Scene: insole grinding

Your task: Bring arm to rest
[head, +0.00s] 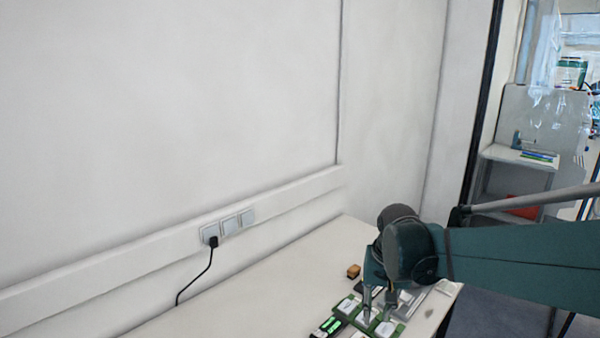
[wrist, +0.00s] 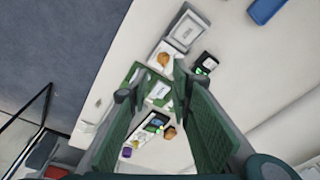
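My arm (head: 520,262) enters from the right in the head view and bends at a dark rounded joint above the table. My gripper (head: 378,312) hangs down from it, over or close to green and white items on the table. In the wrist view my gripper (wrist: 155,88) shows two green-padded fingers spread apart with nothing seen held between them. The items show through the gap. The height of the fingertips above them is hard to tell.
The pale table (head: 240,300) carries green-framed trays (head: 352,307), a small orange-brown block (head: 353,271) and a black device (wrist: 205,63). A blue object (wrist: 265,10) lies apart. The wall has sockets (head: 228,227) with a black cable. The table's left part is clear.

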